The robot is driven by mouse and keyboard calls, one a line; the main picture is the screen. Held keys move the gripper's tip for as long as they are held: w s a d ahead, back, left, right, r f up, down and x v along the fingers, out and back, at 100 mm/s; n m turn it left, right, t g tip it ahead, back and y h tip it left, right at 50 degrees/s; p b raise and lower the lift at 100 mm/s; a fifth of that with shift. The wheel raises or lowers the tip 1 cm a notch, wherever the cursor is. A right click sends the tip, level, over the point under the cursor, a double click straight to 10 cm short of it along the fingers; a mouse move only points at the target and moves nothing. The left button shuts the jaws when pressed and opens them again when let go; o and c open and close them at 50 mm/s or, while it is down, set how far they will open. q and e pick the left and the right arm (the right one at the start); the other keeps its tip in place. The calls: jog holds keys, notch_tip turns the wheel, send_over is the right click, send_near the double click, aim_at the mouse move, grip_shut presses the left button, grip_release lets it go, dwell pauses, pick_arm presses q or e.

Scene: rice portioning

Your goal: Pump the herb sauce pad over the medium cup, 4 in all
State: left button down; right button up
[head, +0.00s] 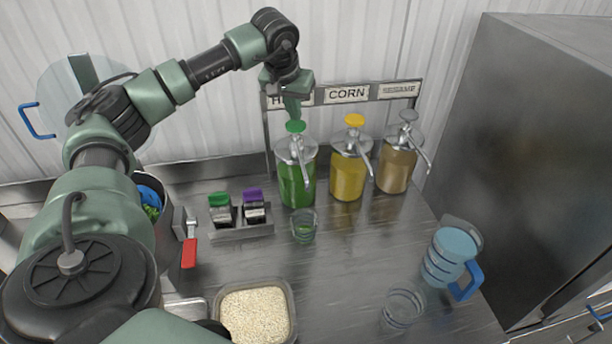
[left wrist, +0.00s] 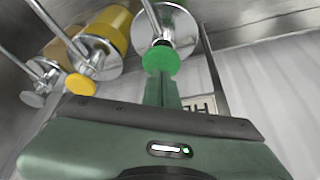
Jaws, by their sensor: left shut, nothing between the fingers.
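The herb sauce dispenser (head: 296,182) is a clear jar of green sauce with a metal pump and a green pad (head: 295,127) on top. My left gripper (head: 293,117) points down just above the green pad, shut and empty. In the left wrist view, the fingertips (left wrist: 161,78) meet the edge of the green pad (left wrist: 161,59); I cannot tell whether they touch it. A clear cup (head: 303,228) with a little green in the bottom stands in front of the herb dispenser, under its spout. My right gripper is not in view.
Yellow (head: 347,172) and tan (head: 396,167) sauce dispensers stand to the right of the herb one. A rice tub (head: 256,312), an empty clear cup (head: 402,308) and a blue-handled pitcher (head: 452,260) stand nearer. A shaker rack (head: 240,229) is left of the cup.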

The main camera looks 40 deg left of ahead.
aim_at(295, 125)
pick_arm(q)
jog(key=shift+f, duration=0.1)
dwell(0.5)
jog(key=shift+f+b, duration=1.05)
jog(key=shift+f, duration=0.65)
jog(key=shift+r+p, duration=1.7)
jog(key=shift+r, duration=0.1)
